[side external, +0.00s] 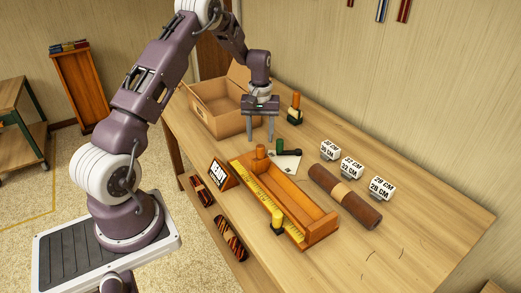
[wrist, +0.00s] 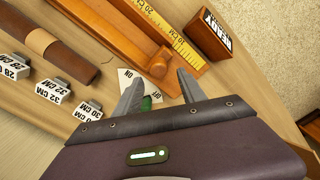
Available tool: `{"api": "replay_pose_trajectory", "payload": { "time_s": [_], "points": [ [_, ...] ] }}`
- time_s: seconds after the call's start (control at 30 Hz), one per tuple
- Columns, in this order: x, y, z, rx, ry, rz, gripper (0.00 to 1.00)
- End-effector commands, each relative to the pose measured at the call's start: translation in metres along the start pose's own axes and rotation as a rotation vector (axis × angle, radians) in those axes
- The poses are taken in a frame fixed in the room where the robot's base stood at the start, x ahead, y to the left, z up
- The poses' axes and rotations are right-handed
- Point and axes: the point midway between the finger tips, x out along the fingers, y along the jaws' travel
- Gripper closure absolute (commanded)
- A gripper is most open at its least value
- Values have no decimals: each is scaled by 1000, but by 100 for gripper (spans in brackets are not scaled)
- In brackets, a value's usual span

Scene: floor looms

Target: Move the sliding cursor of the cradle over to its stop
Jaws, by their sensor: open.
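The cradle (side external: 318,212) is a long open wooden tray on the table with a yellow ruler (side external: 262,197) along its near side. A yellow knob on a dark block (side external: 277,219) sits at the ruler's near end; it looks like the cursor, but I cannot be sure. My gripper (side external: 261,138) points down, open and empty, above the table by that far end. In the wrist view its fingertips (wrist: 158,82) are apart near the peg.
A card marked ON and OFF (side external: 288,163) with a green-and-black lever lies beside the cradle. A brown roll (side external: 345,195) and white length blocks (side external: 352,167) lie right. A READY sign (side external: 222,174) stands left, an open cardboard box (side external: 215,105) behind. The table's right end is clear.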

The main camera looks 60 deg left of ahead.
Motion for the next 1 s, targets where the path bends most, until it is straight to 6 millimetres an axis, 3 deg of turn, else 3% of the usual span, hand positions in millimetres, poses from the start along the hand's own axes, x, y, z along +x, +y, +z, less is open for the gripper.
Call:
{"api": "replay_pose_trajectory", "payload": {
  "time_s": [0.3, 0.6, 0.63, 0.87, 1.0],
  "points": [
    [56, 0, 2, 3, -4, -1, 52],
    [62, 1, 2, 4, -1, 0, 52],
    [62, 1, 2, 4, -1, 0, 54],
    [62, 1, 2, 5, -1, 0, 99],
    [62, 1, 2, 5, -1, 0, 100]
  ]
}}
